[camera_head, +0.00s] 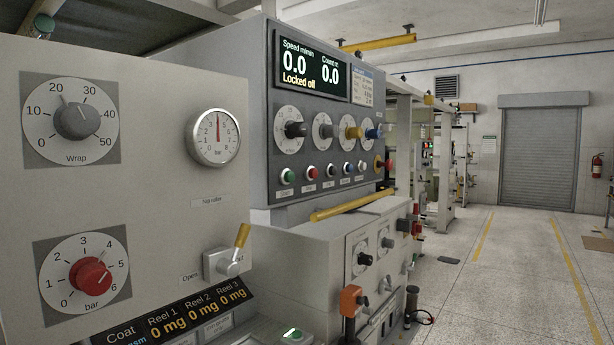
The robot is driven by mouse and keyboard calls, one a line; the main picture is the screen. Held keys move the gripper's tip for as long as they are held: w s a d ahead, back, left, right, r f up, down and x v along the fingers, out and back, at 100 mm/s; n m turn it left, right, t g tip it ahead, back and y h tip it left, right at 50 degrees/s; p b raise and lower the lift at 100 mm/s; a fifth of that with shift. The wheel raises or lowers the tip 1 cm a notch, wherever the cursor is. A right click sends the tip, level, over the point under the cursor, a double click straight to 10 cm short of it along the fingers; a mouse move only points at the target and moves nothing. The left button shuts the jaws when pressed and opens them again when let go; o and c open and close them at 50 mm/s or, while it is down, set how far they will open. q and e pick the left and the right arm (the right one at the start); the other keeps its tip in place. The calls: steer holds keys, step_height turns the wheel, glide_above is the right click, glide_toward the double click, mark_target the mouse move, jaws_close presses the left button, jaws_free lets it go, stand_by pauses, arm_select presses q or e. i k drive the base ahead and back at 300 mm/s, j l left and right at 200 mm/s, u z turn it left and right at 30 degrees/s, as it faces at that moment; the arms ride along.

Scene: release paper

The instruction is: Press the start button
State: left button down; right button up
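A green push button (287,176) is at the left end of a row of buttons on the grey control panel (257,110). A red button (310,172) sits to its right, with several more buttons beyond. A lit green button or switch (292,335) also shows at the bottom edge. The display (311,66) above reads speed 0.0, count 0.0 and "Locked off". Neither of my grippers is in view.
A near panel (160,120) at left carries a Wrap dial (76,121), a red bar dial (90,274), a gauge (213,137) and a yellow-handled lever (240,240). A yellow bar (352,204) runs below the buttons. Open floor (510,270) lies at right.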

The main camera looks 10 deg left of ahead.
mark_target(289, 177)
steer(key=i+l, duration=0.2)
steer(key=l, duration=0.15)
steer(key=i+l+u, duration=0.15)
steer(key=i+l, duration=0.25)
steer(key=l, duration=0.3)
steer(key=i+l+u, duration=0.15)
steer(key=l, duration=0.2)
steer(key=i+l, duration=0.25)
steer(key=l, duration=0.15)
steer(key=u, duration=0.05)
